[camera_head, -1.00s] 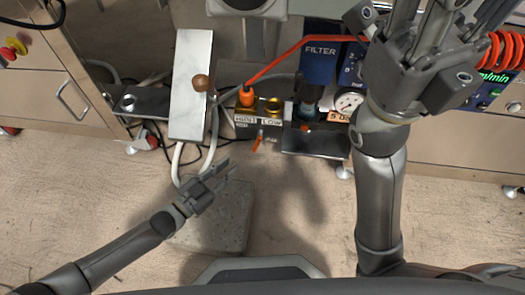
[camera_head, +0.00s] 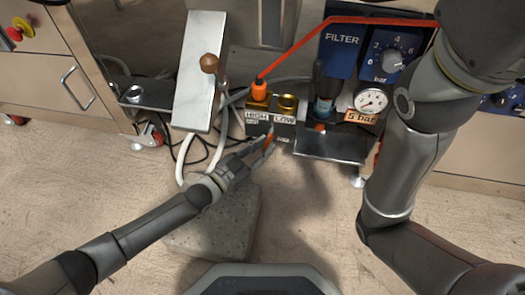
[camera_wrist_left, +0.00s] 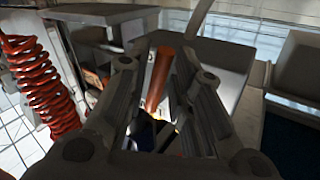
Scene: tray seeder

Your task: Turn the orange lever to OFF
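The orange lever (camera_head: 269,138) hangs below the small valve block with the HIGH and LOW labels (camera_head: 272,118). My left gripper (camera_head: 261,149) reaches up to it from the lower left. In the left wrist view the orange lever (camera_wrist_left: 159,80) stands between the two open fingers of my left gripper (camera_wrist_left: 158,64), with a gap showing on its right side. Whether either finger touches it I cannot tell. No OFF marking is readable. My right arm fills the right side of the head view, but its gripper is out of the picture.
An orange hose runs from the orange fitting (camera_head: 259,90) up to the right. A blue filter unit (camera_head: 342,40), a gauge (camera_head: 370,100) and a dark plate (camera_head: 330,146) sit right of the lever. A white panel with a brown knob (camera_head: 209,63) stands left.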

